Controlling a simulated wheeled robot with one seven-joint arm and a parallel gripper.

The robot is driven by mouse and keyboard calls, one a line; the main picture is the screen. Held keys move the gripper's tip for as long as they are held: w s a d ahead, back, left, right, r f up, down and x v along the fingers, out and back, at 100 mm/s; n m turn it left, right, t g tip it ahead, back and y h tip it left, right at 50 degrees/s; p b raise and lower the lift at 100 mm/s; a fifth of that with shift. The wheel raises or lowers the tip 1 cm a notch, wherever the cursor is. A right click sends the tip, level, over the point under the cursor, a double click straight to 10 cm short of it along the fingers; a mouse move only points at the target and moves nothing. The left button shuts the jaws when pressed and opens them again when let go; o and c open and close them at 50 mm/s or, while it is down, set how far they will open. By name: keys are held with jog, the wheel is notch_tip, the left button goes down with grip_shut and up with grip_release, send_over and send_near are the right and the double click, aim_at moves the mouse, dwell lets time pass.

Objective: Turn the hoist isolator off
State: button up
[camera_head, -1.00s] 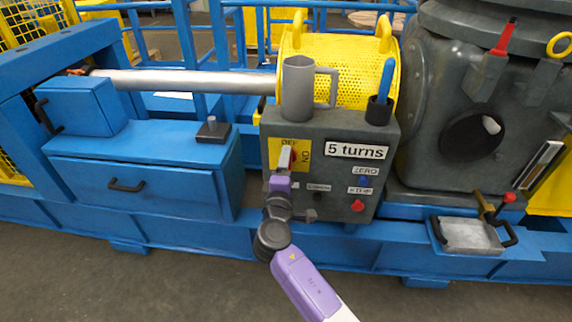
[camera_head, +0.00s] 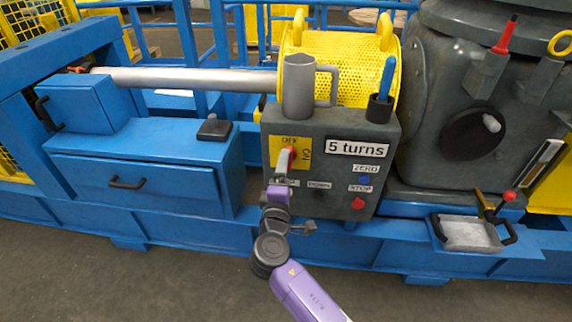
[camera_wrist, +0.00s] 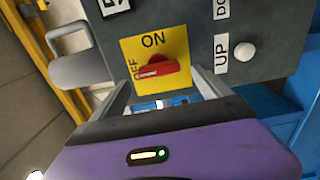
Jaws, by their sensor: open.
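The hoist isolator is a red handle (camera_wrist: 160,69) on a yellow plate (camera_wrist: 150,50), marked OFF and ON, on the front of a dark grey control box. In the wrist view the handle lies sideways, its left end beside the word OFF. In the head view the plate (camera_head: 275,152) has OFF at its top and ON at its right; the handle is partly hidden by my gripper. My gripper (camera_head: 285,158) is in front of the plate. In the wrist view its fingers (camera_wrist: 160,88) are open and apart, near the handle's lower side; no hold on it shows.
The control box (camera_head: 335,133) also carries a "5 turns" sign, a blue button (camera_head: 363,181) and a red stop button (camera_head: 358,203). A grey mug (camera_head: 298,88) and a dark cup (camera_head: 379,110) with a blue stick stand on top. A blue cabinet (camera_head: 140,165) is to the left.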

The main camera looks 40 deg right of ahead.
jog(key=shift+v, duration=2)
jog(key=w+a+f+t+y, duration=0.1)
jog(key=w+a+t+y, duration=0.1)
jog(key=a+t+y, duration=0.4)
jog(key=s+a+f+m+y, duration=0.2)
jog(key=s+a+y, duration=0.4)
jog(key=s+a, duration=0.55)
jog(key=s+r+m+g+y, duration=0.1)
jog(key=s+r+m, duration=0.15)
jog(key=s, duration=1.05)
jog(key=s+r+m+g+y, duration=0.1)
jog(key=s+r+m, duration=0.15)
jog(key=s, duration=1.15)
notch_tip(320, 180, up, 13)
jog(key=p, duration=1.3)
jog(key=shift+w+a+f+m, duration=0.2)
jog(key=shift+w+a+m, duration=0.15)
jog(key=shift+w+m, duration=0.1)
